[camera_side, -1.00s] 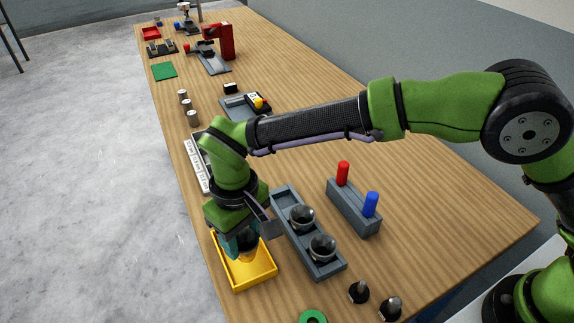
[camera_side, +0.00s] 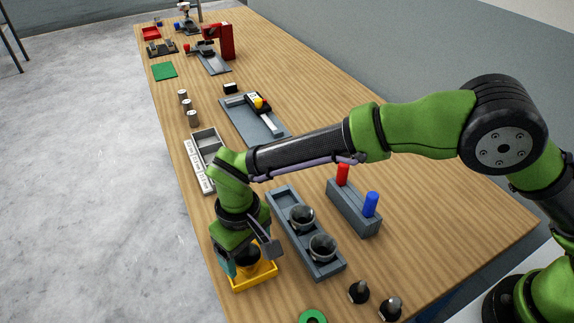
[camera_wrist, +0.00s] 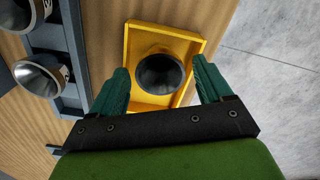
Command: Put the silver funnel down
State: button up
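A funnel (camera_wrist: 160,73), with a dark round mouth and grey rim, sits in the yellow tray (camera_wrist: 135,45) in the wrist view. My gripper (camera_wrist: 160,65) has its two teal fingers spread wide on either side of the funnel, with visible gaps between them and its rim. The fingers look open and hold nothing. Whether the fingertips reach below the funnel's rim I cannot tell.
A grey rack (camera_side: 330,270) with two silver funnels (camera_side: 302,217) stands right of the yellow tray. A block with red and blue pegs (camera_side: 355,212) is further right. Two dark knobbed pieces (camera_side: 359,291) and a green ring (camera_side: 313,317) lie near the front. The table's left edge is close.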

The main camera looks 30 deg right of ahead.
notch_tip(320, 180, up, 12)
jog(key=w+d+r+m+y, duration=0.1)
jog(key=w+d+r+m, duration=0.1)
jog(key=d+r, duration=0.65)
jog(key=s+d+r+m+t+y, duration=0.1)
jog(key=s+d+t, duration=0.15)
jog(key=d, duration=0.45)
jog(key=s+d+r+m+t, duration=0.1)
jog(key=s+d+r+m, duration=0.15)
jog(key=d, duration=0.45)
jog(key=s+d+m+t+y, duration=0.1)
jog(key=s+d, duration=0.2)
jog(key=d, duration=0.5)
jog(key=s+d+f+m+t+h, duration=0.1)
jog(key=s+d+f+m+t, duration=0.1)
jog(key=s+d, duration=0.3)
jog(key=shift+s+d+f+t, duration=0.35)
jog(key=shift+s+d+f, duration=0.05)
jog(key=shift+s+f, duration=0.1)
